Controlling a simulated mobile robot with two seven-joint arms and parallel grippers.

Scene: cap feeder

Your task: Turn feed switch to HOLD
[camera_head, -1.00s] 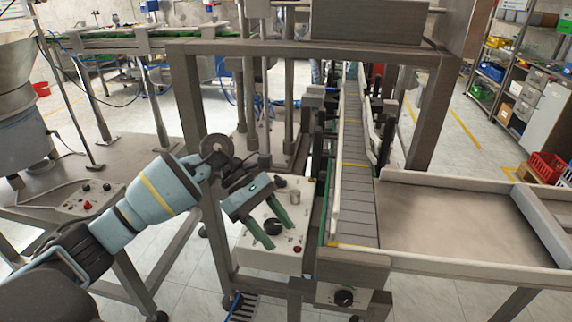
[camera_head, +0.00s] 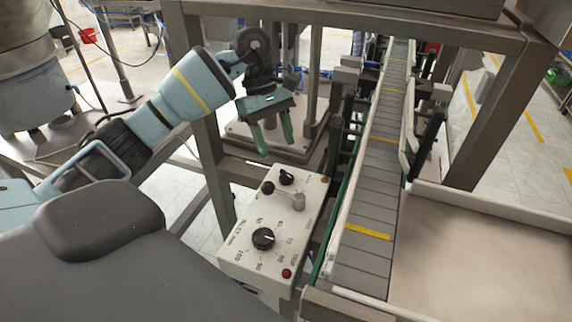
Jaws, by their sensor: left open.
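A white control box (camera_head: 240,258) stands in the lower middle. It carries a large black dial (camera_head: 263,238) with numbers around it, and a red button (camera_head: 287,273) near the front. Toward its far end are two small black knobs, one on the left (camera_head: 267,188) and one at the back (camera_head: 287,177), and a beige knob (camera_head: 299,201). The small labels are too blurred to tell which is the feed switch. My left gripper (camera_head: 275,146) is open and empty, its green fingers pointing down, apart from the knobs and beyond them in the picture. My right gripper is out of view.
A grey conveyor (camera_head: 362,211) with yellow marks runs just right of the box. A wide tray (camera_head: 480,250) lies farther right. A metal frame post (camera_head: 213,165) stands left of the box, and a crossbar (camera_head: 360,22) spans above.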

